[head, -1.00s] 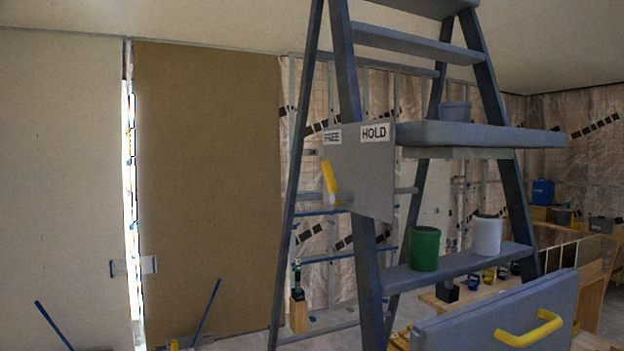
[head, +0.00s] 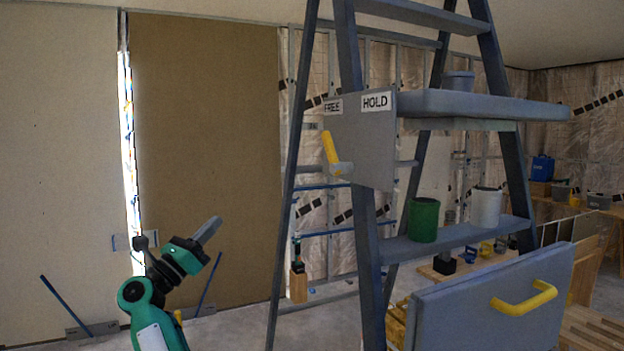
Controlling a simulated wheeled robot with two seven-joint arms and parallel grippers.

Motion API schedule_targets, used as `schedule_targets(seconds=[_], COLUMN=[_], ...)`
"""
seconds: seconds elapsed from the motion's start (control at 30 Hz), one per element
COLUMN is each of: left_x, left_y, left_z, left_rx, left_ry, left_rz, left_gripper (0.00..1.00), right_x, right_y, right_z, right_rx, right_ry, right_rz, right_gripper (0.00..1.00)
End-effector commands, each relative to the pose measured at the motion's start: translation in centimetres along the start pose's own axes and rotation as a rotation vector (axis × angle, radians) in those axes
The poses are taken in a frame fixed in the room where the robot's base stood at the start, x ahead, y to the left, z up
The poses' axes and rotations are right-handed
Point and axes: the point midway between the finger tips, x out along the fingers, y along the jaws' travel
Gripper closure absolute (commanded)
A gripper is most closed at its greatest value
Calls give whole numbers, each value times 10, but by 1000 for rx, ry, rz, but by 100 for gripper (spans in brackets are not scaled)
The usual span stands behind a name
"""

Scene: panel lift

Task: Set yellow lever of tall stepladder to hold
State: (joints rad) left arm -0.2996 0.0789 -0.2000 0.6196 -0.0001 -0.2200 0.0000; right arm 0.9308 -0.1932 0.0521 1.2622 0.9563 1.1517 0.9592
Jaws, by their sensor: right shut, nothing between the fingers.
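The tall stepladder (head: 346,70) stands in the middle of the head view. A grey plate (head: 372,150) on its side carries a FREE label at upper left and a HOLD label (head: 376,101) at upper right. The yellow lever (head: 330,147) on this plate leans up and slightly left, its tip below the FREE label. My right gripper (head: 211,229), green and dark with grey fingers, is shut and empty. It is left of the ladder, lower than the lever and apart from it, with its fingers pointing up and right. My left gripper is out of view.
A green can (head: 424,220) and a white can (head: 487,207) stand on a lower step, and a grey pot (head: 458,81) on a higher one. A grey panel with a yellow handle (head: 522,300) is at front right.

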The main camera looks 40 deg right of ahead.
Motion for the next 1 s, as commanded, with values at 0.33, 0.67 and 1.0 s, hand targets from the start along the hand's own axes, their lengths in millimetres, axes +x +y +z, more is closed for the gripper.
schedule_targets(seconds=[0.33, 0.67, 1.0], left_x=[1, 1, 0], left_y=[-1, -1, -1], left_z=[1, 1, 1], left_rx=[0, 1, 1], left_ry=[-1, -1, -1], left_rz=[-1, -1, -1], left_gripper=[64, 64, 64], right_x=[92, 101, 103], right_y=[-140, -176, -176], right_z=[96, 115, 114], right_rx=[789, 1022, 1019], right_ry=[487, 649, 647], right_rz=[-398, -503, -503], right_gripper=[100, 100, 100])
